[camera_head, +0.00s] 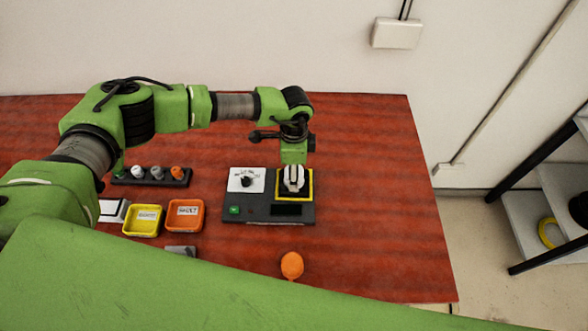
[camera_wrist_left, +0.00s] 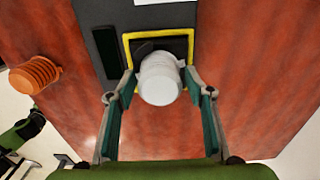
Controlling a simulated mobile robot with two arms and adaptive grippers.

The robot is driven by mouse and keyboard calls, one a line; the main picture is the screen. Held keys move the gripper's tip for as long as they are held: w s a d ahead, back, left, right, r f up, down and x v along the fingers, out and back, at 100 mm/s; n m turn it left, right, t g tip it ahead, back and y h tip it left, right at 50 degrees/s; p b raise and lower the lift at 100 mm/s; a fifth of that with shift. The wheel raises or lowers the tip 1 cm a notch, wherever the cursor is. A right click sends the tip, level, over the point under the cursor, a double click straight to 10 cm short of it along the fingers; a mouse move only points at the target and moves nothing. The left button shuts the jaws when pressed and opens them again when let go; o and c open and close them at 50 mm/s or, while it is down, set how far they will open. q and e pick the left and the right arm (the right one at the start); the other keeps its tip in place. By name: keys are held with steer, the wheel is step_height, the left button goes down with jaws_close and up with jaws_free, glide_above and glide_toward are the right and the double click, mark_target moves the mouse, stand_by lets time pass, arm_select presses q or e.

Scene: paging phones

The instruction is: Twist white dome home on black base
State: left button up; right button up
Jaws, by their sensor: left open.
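The white dome (camera_head: 293,177) stands on the black base inside the yellow square frame (camera_head: 308,196) on the dark device. In the left wrist view the dome (camera_wrist_left: 160,82) sits in the middle, over the black base (camera_wrist_left: 180,46). Whether it is fully seated is not clear. My left gripper (camera_wrist_left: 160,76) is open, its fingers on both sides of the dome, with small gaps visible. In the head view its palm is above the dome, and the fingertips are hard to make out. My right gripper is not in view.
The dark device (camera_head: 267,219) carries a white dial panel (camera_head: 240,174). An orange ribbed piece (camera_head: 291,265) lies in front. A yellow tray (camera_head: 142,233), an orange tray (camera_head: 184,229) and a rack (camera_head: 125,180) of small coloured caps stand left. The table's right side is clear.

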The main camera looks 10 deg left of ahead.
arm_select(q)
steer(key=c, duration=0.8)
steer(key=shift+f+m+b, duration=0.1)
steer(key=shift+m+b, duration=0.3)
steer(key=shift+m, duration=0.8)
steer(key=shift+m+b, duration=0.45)
steer(key=shift+m, duration=0.75)
